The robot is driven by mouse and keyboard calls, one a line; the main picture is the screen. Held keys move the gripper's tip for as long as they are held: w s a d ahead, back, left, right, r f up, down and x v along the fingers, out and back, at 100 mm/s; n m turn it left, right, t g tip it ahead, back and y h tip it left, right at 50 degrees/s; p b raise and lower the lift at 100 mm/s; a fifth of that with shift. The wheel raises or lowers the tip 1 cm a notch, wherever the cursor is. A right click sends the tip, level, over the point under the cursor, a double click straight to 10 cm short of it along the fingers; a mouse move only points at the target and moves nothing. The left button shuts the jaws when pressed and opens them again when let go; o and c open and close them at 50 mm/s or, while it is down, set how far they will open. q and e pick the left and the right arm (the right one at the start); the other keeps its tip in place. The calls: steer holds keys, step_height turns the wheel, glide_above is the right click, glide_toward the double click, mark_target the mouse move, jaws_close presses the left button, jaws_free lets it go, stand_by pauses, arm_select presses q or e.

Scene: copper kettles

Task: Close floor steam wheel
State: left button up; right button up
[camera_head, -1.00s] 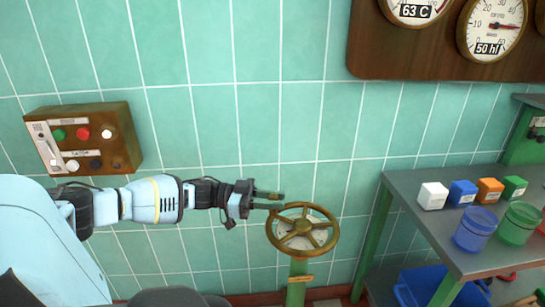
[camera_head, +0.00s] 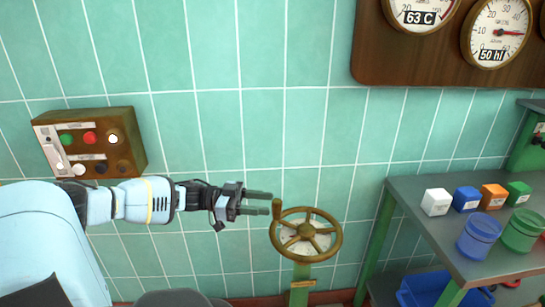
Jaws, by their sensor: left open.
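The steam wheel (camera_head: 306,235) is a brass-coloured handwheel with spokes on a green floor post (camera_head: 300,284). A short upright knob stands on its left rim, and a pale disc shows behind the spokes. My left gripper (camera_head: 271,203) is just left of the wheel, level with its upper left rim. Its two fingers point right and are spread apart with nothing between them. The fingertips are close to the knob; I cannot tell whether they touch it. My right gripper is not in view.
A grey table (camera_head: 417,203) at the right bears white, blue, orange and green cubes and blue and green cups. A blue bin (camera_head: 420,287) is below it. A brown button box (camera_head: 88,143) and a gauge board (camera_head: 400,68) are on the tiled wall.

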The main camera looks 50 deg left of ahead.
arm_select(q)
steer(key=v, duration=0.3)
steer(key=shift+s+a, duration=0.15)
stand_by(0.5)
